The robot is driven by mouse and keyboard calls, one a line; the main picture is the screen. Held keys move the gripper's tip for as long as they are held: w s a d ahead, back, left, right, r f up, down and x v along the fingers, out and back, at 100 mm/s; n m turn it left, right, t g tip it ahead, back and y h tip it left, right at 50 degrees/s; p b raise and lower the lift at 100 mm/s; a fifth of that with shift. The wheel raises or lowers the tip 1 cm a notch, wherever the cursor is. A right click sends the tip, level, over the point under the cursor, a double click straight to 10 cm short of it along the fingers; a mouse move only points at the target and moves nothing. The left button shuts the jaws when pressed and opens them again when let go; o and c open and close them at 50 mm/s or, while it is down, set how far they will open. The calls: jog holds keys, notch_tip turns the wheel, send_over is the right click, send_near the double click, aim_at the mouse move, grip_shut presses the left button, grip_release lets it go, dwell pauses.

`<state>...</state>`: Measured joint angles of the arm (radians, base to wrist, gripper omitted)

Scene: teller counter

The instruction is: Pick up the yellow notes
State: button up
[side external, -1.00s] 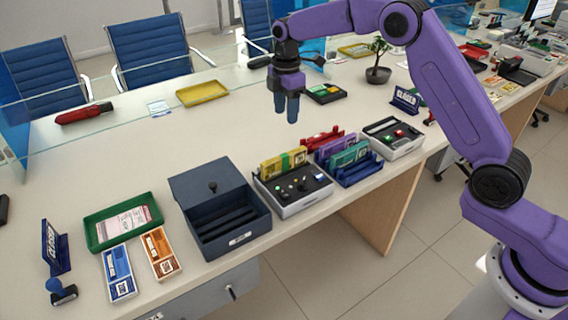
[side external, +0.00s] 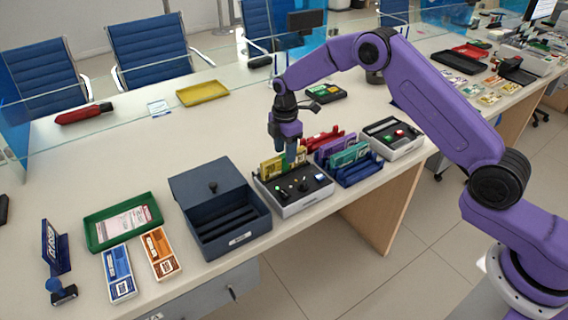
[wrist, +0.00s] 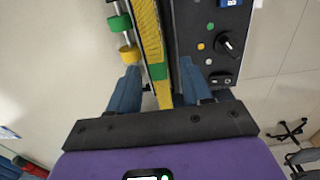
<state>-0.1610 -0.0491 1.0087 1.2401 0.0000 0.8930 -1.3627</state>
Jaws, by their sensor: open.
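The yellow notes (side external: 268,168) stand upright with a green band around them, at the back edge of a grey machine (side external: 306,205) with knobs and small lights. My gripper (side external: 287,157) points down, with its blue fingers at the right part of the notes. In the wrist view my gripper (wrist: 158,78) is open, with one finger on each side of the yellow notes (wrist: 147,25). The green band (wrist: 157,72) lies between the fingertips. I cannot tell whether either finger touches the notes.
Purple and green note bundles stand in a blue holder (side external: 362,174) to the right, with red pieces (side external: 318,140) behind. A dark open cash box (side external: 240,238) is close on the left. A rod with yellow and green rollers (wrist: 122,24) runs beside the notes. The counter behind is mostly clear.

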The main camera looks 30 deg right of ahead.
aim_at(284, 155)
notch_tip(284, 155, down, 4)
jog(key=shift+w+a+f, duration=0.1)
jog(key=shift+w, duration=0.05)
jog(key=shift+c, duration=0.3)
grip_shut()
